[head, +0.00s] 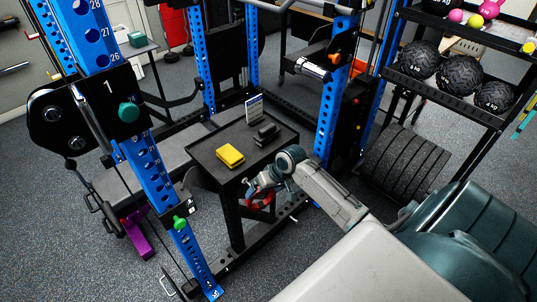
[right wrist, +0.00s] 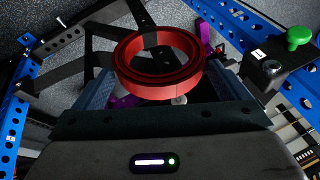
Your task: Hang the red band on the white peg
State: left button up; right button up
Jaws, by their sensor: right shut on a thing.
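The red band (right wrist: 158,62) is a ring in the right wrist view, between the fingers of my right gripper (right wrist: 155,90). In the head view my right gripper (head: 258,187) is shut on the red band (head: 260,203). It holds the band in the air beside the front right of the small black table. The gripper partly covers the band. I cannot pick out the white peg for certain in either view. My left gripper is not in view.
The black table (head: 205,155) bears a yellow block (head: 230,156), a dark object (head: 266,134) and a small sign (head: 254,108). Blue rack uprights (head: 335,100) stand around it. A green knob (head: 180,223) sticks out at the front left. A rack of black balls (head: 467,73) stands right.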

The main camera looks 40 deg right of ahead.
jog(key=w+f+b, duration=0.1)
jog(key=w+b, duration=0.2)
jog(key=w, duration=0.3)
jog(key=shift+a+b, duration=0.25)
jog(key=shift+b, duration=0.05)
dwell(0.4)
dwell(0.5)
jog(key=o, duration=0.6)
jog(key=shift+o, duration=0.5)
jog(key=shift+w+f, duration=0.15)
jog(key=shift+w, duration=0.05)
jog(key=b+v, duration=0.1)
jog(key=v, duration=1)
jog(key=shift+b, duration=0.4)
